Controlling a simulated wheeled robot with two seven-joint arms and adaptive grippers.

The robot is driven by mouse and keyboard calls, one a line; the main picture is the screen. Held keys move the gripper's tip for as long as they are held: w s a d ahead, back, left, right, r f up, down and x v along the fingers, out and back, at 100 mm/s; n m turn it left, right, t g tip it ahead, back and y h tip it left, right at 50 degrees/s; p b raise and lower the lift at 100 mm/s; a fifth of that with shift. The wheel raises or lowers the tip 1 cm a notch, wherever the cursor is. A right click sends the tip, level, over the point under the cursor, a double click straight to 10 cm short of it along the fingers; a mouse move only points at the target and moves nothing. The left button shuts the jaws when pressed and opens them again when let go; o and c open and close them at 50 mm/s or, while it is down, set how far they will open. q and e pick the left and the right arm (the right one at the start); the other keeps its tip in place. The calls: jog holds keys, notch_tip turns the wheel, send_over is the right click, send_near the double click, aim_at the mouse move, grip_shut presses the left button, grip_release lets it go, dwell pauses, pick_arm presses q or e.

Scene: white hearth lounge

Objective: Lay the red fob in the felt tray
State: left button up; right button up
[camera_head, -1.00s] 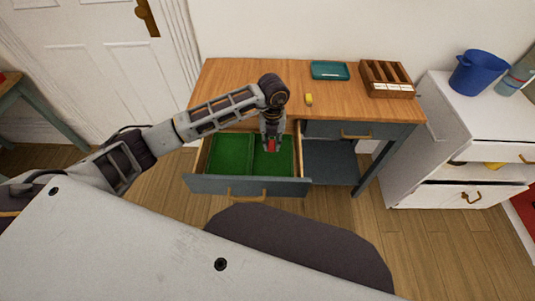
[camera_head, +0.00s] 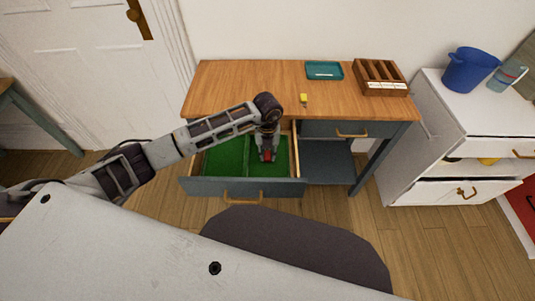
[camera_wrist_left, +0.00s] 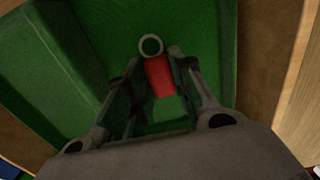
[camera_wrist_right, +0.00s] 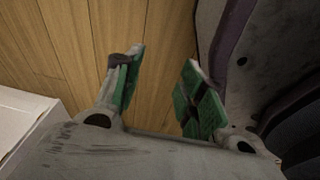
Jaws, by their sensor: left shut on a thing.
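The red fob (camera_head: 267,155), with a metal ring at one end, is in my left gripper (camera_head: 267,150). In the left wrist view the fob (camera_wrist_left: 160,78) shows between the closed fingers (camera_wrist_left: 162,88), its ring pointing away. The fob is over the right compartment of the green felt tray (camera_head: 224,158) in the pulled-out drawer. In the left wrist view the green felt (camera_wrist_left: 105,30) is behind the fob; I cannot tell whether they touch. My right gripper (camera_wrist_right: 160,80) is open and empty above the wooden floor, seen only in the right wrist view.
The desk top (camera_head: 235,85) holds a small yellow object (camera_head: 303,98), a teal tray (camera_head: 324,70) and a wooden organizer (camera_head: 380,77). The drawer front (camera_head: 205,186) and a divider edge the felt. A white cabinet (camera_head: 430,130) with a blue bucket (camera_head: 470,70) stands to the right.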

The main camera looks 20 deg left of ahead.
pick_arm(q)
jog(key=shift+f, duration=0.55)
pick_arm(e)
jog(key=shift+w+a+r, duration=0.1)
jog(key=shift+w+a, duration=0.05)
jog(key=shift+w, duration=0.1)
pick_arm(q)
jog(key=shift+f, duration=0.15)
jog(key=shift+f, duration=0.2)
pick_arm(e)
jog(key=shift+w+a, duration=0.15)
jog(key=shift+w, duration=0.15)
pick_arm(q)
jog(key=o, duration=0.9)
jog(key=shift+r, duration=0.25)
pick_arm(e)
jog(key=shift+s+r, duration=0.1)
